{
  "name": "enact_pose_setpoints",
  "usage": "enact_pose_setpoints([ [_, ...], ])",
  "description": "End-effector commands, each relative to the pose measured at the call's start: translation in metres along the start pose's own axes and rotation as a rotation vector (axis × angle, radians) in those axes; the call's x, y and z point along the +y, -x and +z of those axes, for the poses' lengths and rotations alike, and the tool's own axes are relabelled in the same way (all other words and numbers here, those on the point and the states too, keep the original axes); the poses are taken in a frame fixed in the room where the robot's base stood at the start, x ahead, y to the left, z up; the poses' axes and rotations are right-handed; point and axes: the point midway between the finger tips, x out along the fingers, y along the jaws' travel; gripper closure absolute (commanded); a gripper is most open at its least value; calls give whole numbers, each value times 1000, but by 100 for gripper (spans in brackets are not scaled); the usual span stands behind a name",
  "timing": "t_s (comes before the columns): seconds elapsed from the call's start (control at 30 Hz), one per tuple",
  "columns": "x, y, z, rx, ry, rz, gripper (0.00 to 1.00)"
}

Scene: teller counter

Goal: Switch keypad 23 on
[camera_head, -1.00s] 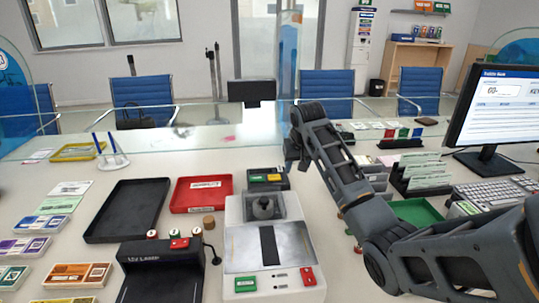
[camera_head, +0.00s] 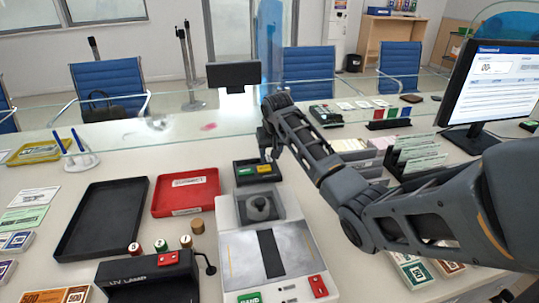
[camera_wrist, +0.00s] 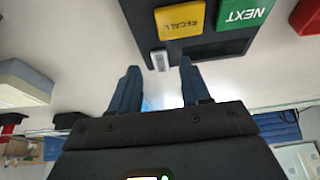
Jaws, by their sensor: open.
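The keypad (camera_head: 243,181) is a small black box with a green and a yellow button, on the counter behind the white counting machine. In the wrist view the keypad (camera_wrist: 215,45) is at the top, with a yellow RECALL button (camera_wrist: 180,22) and a green NEXT button (camera_wrist: 243,10), lettering turned over. A small light grey piece (camera_wrist: 160,60) sits at its near edge, apparently a switch; its position is unclear. My gripper (camera_head: 268,145) is beside and above the keypad's far side. In the wrist view my gripper (camera_wrist: 160,82) is open and empty, its blue-lit fingers spread below the grey piece.
A red tray (camera_head: 185,209) and a black tray (camera_head: 72,250) lie left of the keypad. The white machine (camera_head: 228,240) stands in front, with a UV lamp (camera_head: 150,280) beside it. A glass screen edge (camera_head: 150,123) runs behind. A monitor (camera_head: 495,85) is at right.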

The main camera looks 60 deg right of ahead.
Motion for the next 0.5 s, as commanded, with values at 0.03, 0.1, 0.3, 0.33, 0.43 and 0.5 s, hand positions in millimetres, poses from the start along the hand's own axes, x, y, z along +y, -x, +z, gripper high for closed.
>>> enact_pose_setpoints([
  [0.03,0,-6,0,-2,0,1,53],
  [0.1,0,-13,0,-2,0,1,53],
  [0.3,0,-21,0,0,0,0,53],
  [0.33,0,-21,0,0,0,0,53],
  [0.43,0,-21,0,0,0,0,53],
  [0.5,0,-21,0,0,0,0,53],
])
